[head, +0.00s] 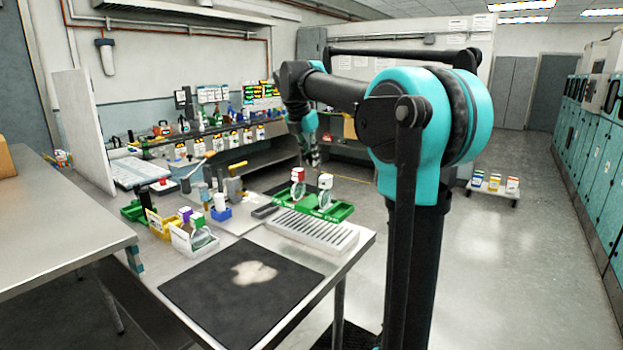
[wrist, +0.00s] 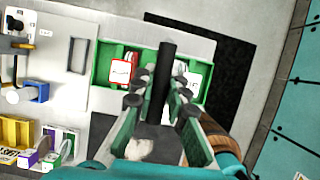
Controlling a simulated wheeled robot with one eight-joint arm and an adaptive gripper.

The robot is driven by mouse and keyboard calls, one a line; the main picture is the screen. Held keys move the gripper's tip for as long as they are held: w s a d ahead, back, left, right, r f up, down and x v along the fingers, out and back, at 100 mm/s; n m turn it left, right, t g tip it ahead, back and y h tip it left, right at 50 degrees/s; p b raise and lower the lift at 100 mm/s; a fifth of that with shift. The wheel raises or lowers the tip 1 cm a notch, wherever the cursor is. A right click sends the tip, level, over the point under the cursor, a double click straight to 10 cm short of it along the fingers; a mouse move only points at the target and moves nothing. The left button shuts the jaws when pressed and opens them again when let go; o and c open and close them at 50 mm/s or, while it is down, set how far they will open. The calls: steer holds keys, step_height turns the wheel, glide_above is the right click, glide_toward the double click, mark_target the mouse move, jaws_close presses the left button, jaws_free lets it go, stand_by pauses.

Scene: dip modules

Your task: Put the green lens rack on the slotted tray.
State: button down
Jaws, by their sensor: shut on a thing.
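The green lens rack (head: 325,211) is a shallow green tray carrying a red-capped item and a white-capped item. In the wrist view the rack (wrist: 103,72) lies beneath my fingers. In the wrist view my gripper (wrist: 160,95) is shut on a dark upright bar, which appears to be the rack's handle. The slotted tray (head: 312,234) is pale with a row of dark slots, just in front of the rack in the head view. I cannot tell whether the rack is lifted or resting. My fingers hide the rack's middle.
A black mat (head: 215,305) with a pale patch covers the near table. A white bin (head: 193,243), a yellow bin (head: 160,226) and a blue block (head: 221,213) stand to the left. Tools stand on a grey plate behind them. The table's right edge is close to the tray.

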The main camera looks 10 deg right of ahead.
mark_target(303, 157)
steer(key=shift+f, duration=3.25)
steer(key=c, duration=1.5)
jaws_free()
steer(key=shift+f, duration=0.1)
steer(key=shift+c, duration=0.2)
steer(key=v, duration=1.2)
steer(key=shift+s, duration=0.1)
